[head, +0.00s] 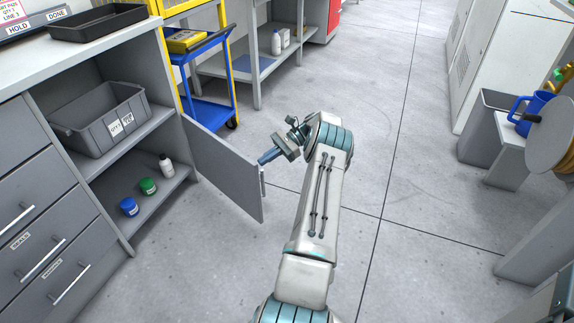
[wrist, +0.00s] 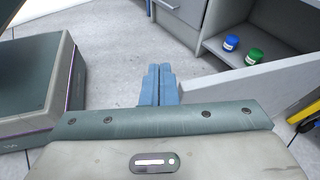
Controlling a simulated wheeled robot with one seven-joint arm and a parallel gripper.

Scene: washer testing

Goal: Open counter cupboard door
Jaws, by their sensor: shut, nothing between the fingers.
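The counter cupboard door (head: 222,166) is a grey panel that stands swung wide open, hinged at the right side of the cupboard. Its bar handle (head: 262,184) is near its free edge. My gripper (head: 264,159) is in front of the door's free end in the head view, its fingers closed together. In the wrist view the blue fingers (wrist: 158,84) are pressed together with nothing between them, and the door (wrist: 250,88) runs along their right. I cannot tell whether the gripper touches the door. The cupboard's inside (head: 155,211) is exposed.
A grey bin (head: 98,118) sits on the upper shelf. A blue jar (head: 129,206), a green jar (head: 148,186) and a white bottle (head: 166,165) stand on the lower shelf. Drawers (head: 40,237) are at left. A blue-and-yellow cart (head: 207,112) stands behind the door. Open floor lies right.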

